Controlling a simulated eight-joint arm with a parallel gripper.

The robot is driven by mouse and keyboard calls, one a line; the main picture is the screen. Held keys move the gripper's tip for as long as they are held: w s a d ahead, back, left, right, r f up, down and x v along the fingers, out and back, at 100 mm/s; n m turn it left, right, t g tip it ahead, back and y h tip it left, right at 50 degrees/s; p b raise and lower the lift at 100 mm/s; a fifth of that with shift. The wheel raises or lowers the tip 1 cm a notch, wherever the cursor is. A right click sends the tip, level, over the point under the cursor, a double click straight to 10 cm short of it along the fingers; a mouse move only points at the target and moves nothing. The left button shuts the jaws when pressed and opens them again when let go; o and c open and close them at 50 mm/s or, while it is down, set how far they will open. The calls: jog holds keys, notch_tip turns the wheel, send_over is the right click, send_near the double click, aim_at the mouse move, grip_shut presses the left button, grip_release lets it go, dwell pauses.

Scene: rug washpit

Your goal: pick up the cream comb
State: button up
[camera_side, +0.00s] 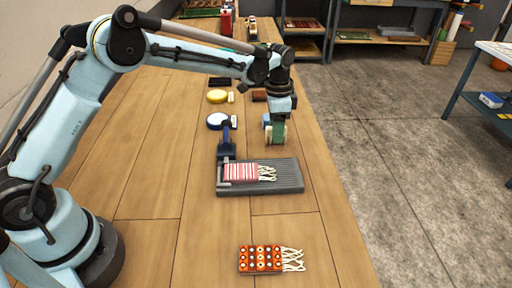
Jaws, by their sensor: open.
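My gripper (276,138) points down over the wooden table, just beyond the grey ribbed board (288,178). It is open. I cannot make out a cream comb for sure. A small cream piece (231,97) lies beside a yellow round item (217,96), and another pale piece (234,121) lies beside a white and blue round item (217,121); both are too small to identify.
An orange patterned rug piece (261,259) lies at the front. Dark and brown blocks lie farther back. The table's right edge drops to the floor.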

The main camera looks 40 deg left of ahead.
notch_tip(320, 180, down, 2)
grip_shut()
dwell(0.4)
jog(key=shift+r, duration=0.1)
jog(key=shift+r, duration=0.6)
notch_tip(320, 180, up, 3)
jog(key=shift+f, duration=0.2)
jog(key=s+d+r, duration=0.7)
jog(key=d, duration=0.2)
jog(key=shift+d, duration=0.2)
